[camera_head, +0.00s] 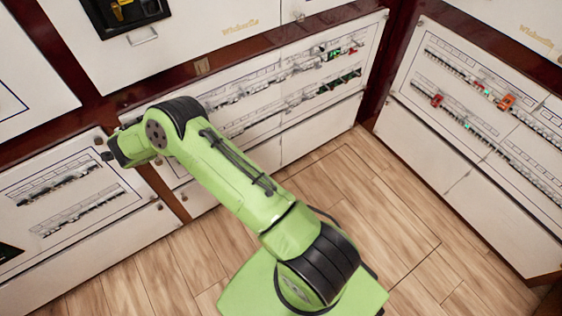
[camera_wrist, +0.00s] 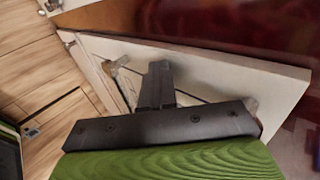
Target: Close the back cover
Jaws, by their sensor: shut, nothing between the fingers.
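My gripper (camera_head: 112,152) is at the left end of my green arm, by the upper right corner of a white panel (camera_head: 150,232) with two breaker rows. In the wrist view its black fingers (camera_wrist: 157,85) are together and hold nothing. They point at a white board (camera_wrist: 285,88), likely a cover, whose edge stands out from the dark red frame. The fingers overlap it in the picture; I cannot tell whether they touch it. Which panel is the back cover is not clear, and my arm hides part of the middle panel (camera_head: 290,142).
Dark red posts (camera_head: 172,190) separate the white panels. Another breaker panel (camera_head: 430,125) stands at the right, with orange parts (camera_head: 506,102) on it. An upper panel (camera_head: 200,35) holds a black recess. The wooden floor (camera_head: 390,215) is clear to the right of my arm.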

